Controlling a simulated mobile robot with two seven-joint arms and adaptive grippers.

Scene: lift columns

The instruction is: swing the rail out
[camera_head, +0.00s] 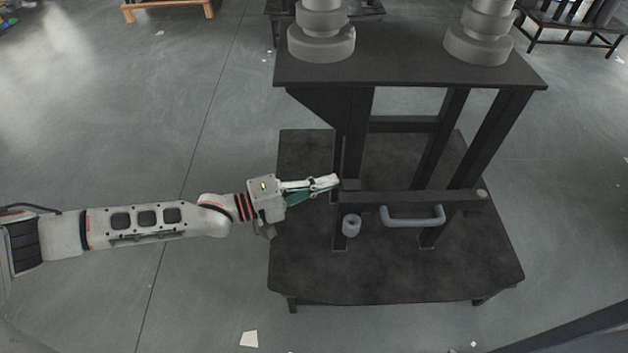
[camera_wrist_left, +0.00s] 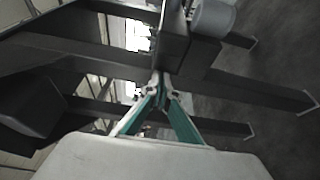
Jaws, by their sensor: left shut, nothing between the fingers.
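The rail (camera_head: 460,196) is a dark bar running level across the front of a dark stand, with a blue-grey U-shaped handle (camera_head: 413,222) on its near side. A short grey cylinder (camera_head: 351,226) sits just below the rail's left end. My left gripper (camera_head: 336,181) reaches in from the left, shut and empty, its tips beside the left upright near that end; contact cannot be told. In the left wrist view the green-sided fingers (camera_wrist_left: 161,90) meet in front of dark beams, with a grey cylinder (camera_wrist_left: 213,17) above. My right gripper is out of view.
The stand has a dark top (camera_head: 410,68) carrying grey stepped round pieces (camera_head: 321,42) and a wide low base plate (camera_head: 390,285). Open grey floor (camera_head: 210,300) lies left of it. A dark bar (camera_head: 570,330) crosses the lower right corner.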

